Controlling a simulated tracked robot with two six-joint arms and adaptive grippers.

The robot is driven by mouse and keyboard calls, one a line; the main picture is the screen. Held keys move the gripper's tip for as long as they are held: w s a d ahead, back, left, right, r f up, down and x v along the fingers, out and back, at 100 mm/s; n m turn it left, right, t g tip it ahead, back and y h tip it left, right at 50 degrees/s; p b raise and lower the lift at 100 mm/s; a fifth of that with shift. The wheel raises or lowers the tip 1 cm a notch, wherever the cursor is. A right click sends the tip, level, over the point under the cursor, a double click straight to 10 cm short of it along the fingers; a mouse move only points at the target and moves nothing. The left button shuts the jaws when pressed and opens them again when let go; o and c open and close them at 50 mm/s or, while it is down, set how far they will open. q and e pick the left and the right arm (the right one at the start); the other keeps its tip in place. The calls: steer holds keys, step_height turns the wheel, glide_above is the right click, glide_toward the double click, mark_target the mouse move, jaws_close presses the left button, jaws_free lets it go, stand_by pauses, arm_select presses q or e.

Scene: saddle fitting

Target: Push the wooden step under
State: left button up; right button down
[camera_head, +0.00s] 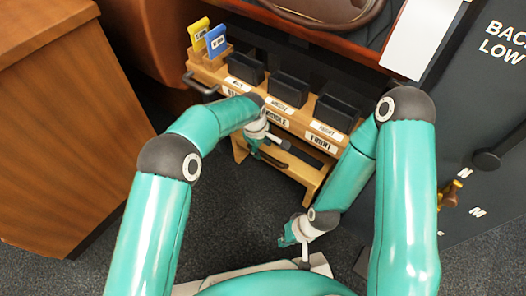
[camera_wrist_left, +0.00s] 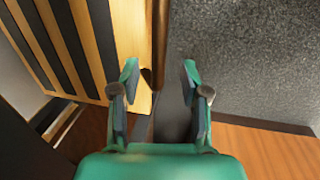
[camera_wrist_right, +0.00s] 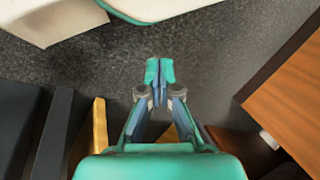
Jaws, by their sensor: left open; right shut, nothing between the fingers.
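The wooden step (camera_head: 312,176) appears to be the light wooden piece with legs low at the front of the labelled bench; my left arm hides part of it. A light wooden panel with dark strips (camera_wrist_left: 62,40), perhaps its top, shows in the left wrist view. My left gripper (camera_head: 256,148) is open in front of the step, close to a dark brown bar (camera_head: 272,160). In the left wrist view the bar (camera_wrist_left: 160,38) appears between the fingertips; contact cannot be told. My right gripper (camera_head: 287,236) is shut and empty, low over the floor, apart from the step.
The wooden bench (camera_head: 205,78) bears several black blocks, name labels and blue and yellow cards (camera_head: 208,38). A brown wooden cabinet (camera_head: 55,120) stands left. A dark panel (camera_head: 478,140) with a knob and brass fitting stands right. Grey carpet (camera_head: 225,215) is clear between.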

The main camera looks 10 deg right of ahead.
arm_select(q)
step_height(320, 180, up, 7)
steer(key=s+a, duration=0.1)
steer(key=shift+r, duration=0.1)
